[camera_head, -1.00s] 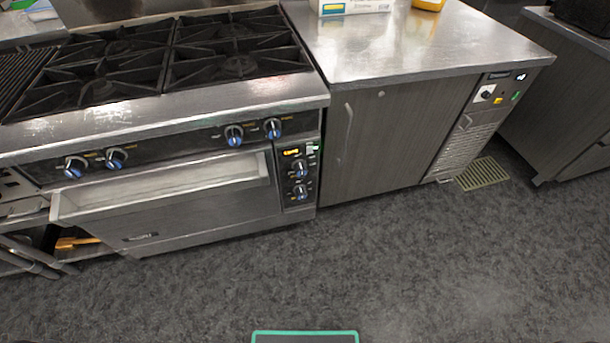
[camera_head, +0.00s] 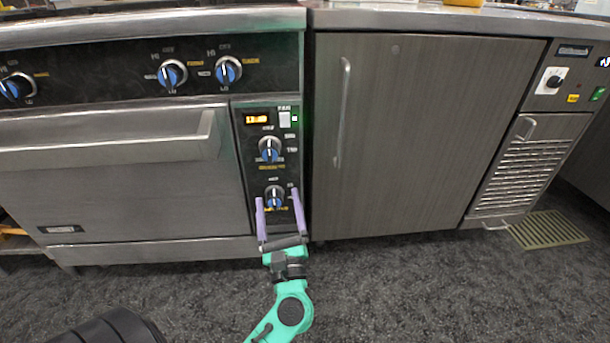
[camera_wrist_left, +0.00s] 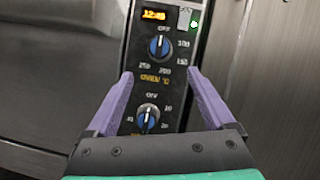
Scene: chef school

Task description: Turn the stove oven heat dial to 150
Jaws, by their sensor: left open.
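The stove's narrow control panel (camera_head: 284,160) has two blue-faced dials, one above the other. The upper dial, the oven heat dial (camera_head: 269,150), has numbers around it and OVEN lettering below; it also shows in the left wrist view (camera_wrist_left: 158,47), its blue grip close to upright. The lower dial (camera_head: 274,197) also shows in the left wrist view (camera_wrist_left: 147,119). My left gripper (camera_head: 278,196) is open and empty. Its purple fingers stand either side of the lower dial in the picture, below the heat dial. In the left wrist view the fingertips (camera_wrist_left: 160,74) lie just below the heat dial. My right gripper is out of view.
An orange clock display (camera_head: 256,119) and a white switch (camera_head: 284,118) sit above the dials. The oven door handle (camera_head: 120,150) juts out at left. A flat cabinet door (camera_head: 400,130) stands at right. The grey floor (camera_head: 400,290) in front is clear.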

